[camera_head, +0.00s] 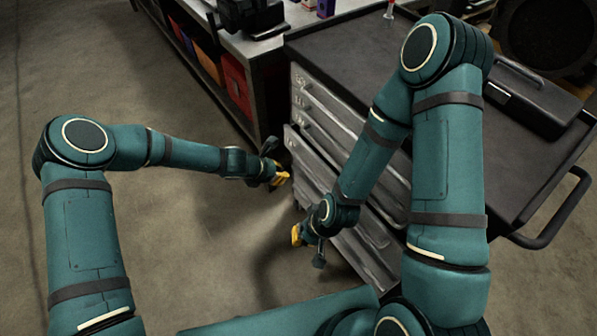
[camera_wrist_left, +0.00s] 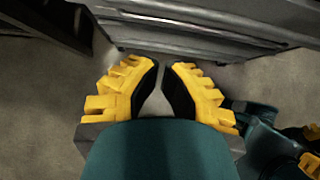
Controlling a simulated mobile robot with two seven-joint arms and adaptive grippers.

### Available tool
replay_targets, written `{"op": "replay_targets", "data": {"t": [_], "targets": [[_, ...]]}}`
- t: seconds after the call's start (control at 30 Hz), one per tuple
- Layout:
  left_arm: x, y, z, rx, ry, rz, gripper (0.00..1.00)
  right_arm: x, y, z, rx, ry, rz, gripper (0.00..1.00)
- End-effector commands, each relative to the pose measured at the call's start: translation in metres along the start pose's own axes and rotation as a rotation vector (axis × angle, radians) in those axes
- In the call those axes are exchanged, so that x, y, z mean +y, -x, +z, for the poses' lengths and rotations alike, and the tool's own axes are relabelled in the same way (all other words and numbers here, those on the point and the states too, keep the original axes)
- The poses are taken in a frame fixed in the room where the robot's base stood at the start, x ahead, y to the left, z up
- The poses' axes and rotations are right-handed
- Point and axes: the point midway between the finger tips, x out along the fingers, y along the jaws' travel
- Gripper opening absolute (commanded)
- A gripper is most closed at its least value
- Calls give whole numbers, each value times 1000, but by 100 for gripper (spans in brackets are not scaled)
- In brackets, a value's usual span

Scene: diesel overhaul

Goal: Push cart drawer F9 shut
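The dark tool cart (camera_head: 455,100) stands at right of centre, with a stack of grey drawers on its front. One drawer (camera_head: 303,150) stands out past the fronts above it. Its label is too small to read, so I cannot confirm it is F9. My left gripper (camera_head: 283,177) is just left of this drawer front, apparently empty. In the left wrist view its yellow fingers (camera_wrist_left: 162,66) nearly meet at the tips, below grey drawer fronts (camera_wrist_left: 190,27). My right gripper (camera_head: 297,236) hangs low before the lower drawers. My right arm hides much of the cart front.
A workbench (camera_head: 262,48) with coloured bins (camera_head: 236,82) beneath stands behind, left of the cart. A dark case (camera_head: 530,92) lies on the cart top. A push handle (camera_head: 555,215) juts out at the right. The floor (camera_head: 200,240) at left is clear.

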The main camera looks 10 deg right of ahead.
Motion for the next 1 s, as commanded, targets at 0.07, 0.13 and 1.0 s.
{"op": "replay_targets", "data": {"t": [0.07,0.13,1.0], "targets": [[-1,-19,-2,1,-1,-2,0,2,-5,0,1,1,0,0],[-1,-33,-2,2,-3,-2,0,3,-8,0,3,1,0,0],[0,-80,24,2,-2,1,0,3,-8,-1,3,2,0,0]]}}
